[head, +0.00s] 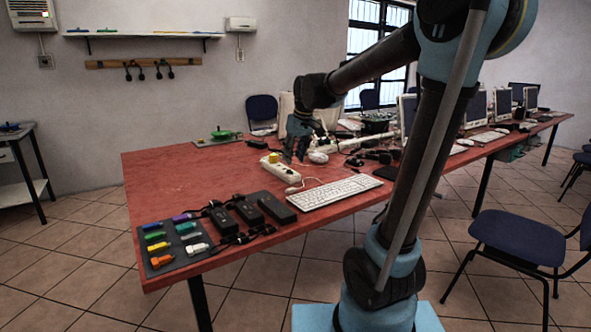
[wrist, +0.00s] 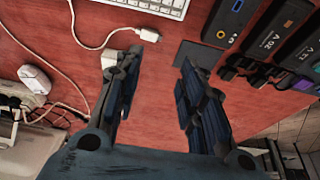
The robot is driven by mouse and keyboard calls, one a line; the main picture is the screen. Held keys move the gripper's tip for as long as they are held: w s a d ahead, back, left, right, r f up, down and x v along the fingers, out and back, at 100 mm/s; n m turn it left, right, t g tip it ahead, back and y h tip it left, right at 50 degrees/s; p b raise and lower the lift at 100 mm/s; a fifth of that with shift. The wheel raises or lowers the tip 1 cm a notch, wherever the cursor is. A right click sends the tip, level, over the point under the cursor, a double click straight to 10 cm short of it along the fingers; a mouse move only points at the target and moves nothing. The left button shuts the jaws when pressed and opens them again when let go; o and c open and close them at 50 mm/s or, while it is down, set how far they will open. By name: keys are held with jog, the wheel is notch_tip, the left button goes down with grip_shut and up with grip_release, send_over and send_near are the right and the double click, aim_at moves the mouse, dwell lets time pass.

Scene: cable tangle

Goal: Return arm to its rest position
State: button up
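My gripper (head: 298,143) hangs above the red table (head: 215,170), pointing down, near the white power strip (head: 283,175). In the wrist view my gripper (wrist: 161,62) has its two dark fingers spread apart. Only bare red table top shows between them. The gripper is open and empty. My arm is bent, reaching from the base at the front up and over to the left above the table.
A white keyboard (head: 335,192) lies right of the power strip. A dark mat (head: 163,262) with coloured connectors and several black adapters (head: 277,208) sit at the front left. Monitors (head: 476,108) and cables fill the right. A blue chair (head: 517,238) stands at right.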

jog(key=s+d+f+m, duration=0.2)
jog(key=s+d+f, duration=0.3)
jog(key=s, duration=0.4)
jog(key=s+d+f+m+h, duration=0.1)
jog(key=s+d+f+m, duration=0.1)
jog(key=s+d+f, duration=0.4)
jog(key=s+d+f+m+g+h, duration=0.1)
jog(key=s+d+f, duration=0.5)
jog(key=s, duration=0.8)
jog(key=shift+d+m, duration=0.8)
jog(key=shift+d, duration=0.4)
jog(key=shift+w+f, duration=0.25)
jog(key=shift+w, duration=0.15)
